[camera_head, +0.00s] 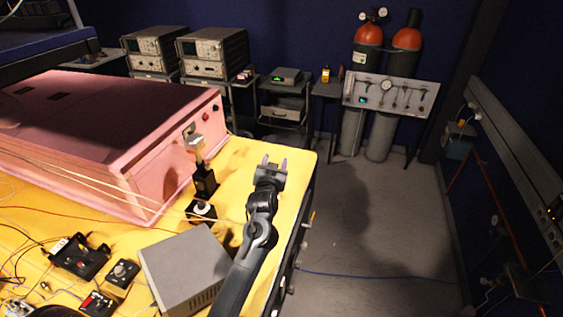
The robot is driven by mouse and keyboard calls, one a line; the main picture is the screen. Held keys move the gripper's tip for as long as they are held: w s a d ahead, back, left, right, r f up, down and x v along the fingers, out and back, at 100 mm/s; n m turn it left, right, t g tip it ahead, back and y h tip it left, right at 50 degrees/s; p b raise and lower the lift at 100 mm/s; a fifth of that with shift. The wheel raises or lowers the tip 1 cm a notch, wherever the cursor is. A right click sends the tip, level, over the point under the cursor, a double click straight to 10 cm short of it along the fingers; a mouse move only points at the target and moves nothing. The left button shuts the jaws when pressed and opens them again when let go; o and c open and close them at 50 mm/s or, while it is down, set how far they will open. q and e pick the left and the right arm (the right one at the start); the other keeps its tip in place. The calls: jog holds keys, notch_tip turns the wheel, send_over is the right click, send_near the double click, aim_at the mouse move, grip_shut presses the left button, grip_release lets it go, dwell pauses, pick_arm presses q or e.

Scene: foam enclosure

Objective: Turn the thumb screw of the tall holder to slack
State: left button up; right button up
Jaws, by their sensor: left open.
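The tall holder (205,184) is a black upright post holder on the yellow table top, in front of the pink box. A pale, shiny piece (196,145) sits at its top. Its thumb screw is too small to make out. My left gripper (273,163) is open and empty, to the right of the holder and apart from it, near the table's right edge. My right gripper is not in view.
A shorter black mount (201,210) with a white top stands just in front of the holder. A grey box (185,267) sits nearer, left of my left arm. The pink foam box (150,150) stands behind left. Thin wires cross the yellow table (240,160). Open floor lies right.

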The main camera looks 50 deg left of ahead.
pick_arm(q)
jog(key=shift+d+m+h, duration=0.3)
jog(key=shift+d, duration=0.5)
jog(key=s+d+f+m+h, duration=0.15)
jog(key=s+f, duration=0.25)
jog(key=f, duration=0.5)
jog(key=s+d+f+m+h, duration=0.1)
jog(key=s+d+f, duration=0.1)
jog(key=d, duration=0.2)
jog(key=s+d+f+m+g+h, duration=0.1)
jog(key=s+d+f+m+h, duration=0.1)
jog(key=s+d+f, duration=0.1)
jog(key=s+d+f+m+h, duration=0.1)
jog(key=s+d+f+m, duration=0.1)
jog(key=d, duration=0.3)
jog(key=shift+s+d+f, duration=0.35)
jog(key=shift+s+f, duration=0.05)
jog(key=shift+s, duration=0.05)
jog(key=s+d+m+g+h, duration=0.2)
jog(key=s+d+g+h, duration=0.5)
jog(key=s+d, duration=1.15)
notch_tip(320, 180, up, 19)
jog(key=g+y+p, duration=0.1)
jog(key=p, duration=1.9)
jog(key=shift+w+p, duration=0.15)
jog(key=shift+p, duration=0.15)
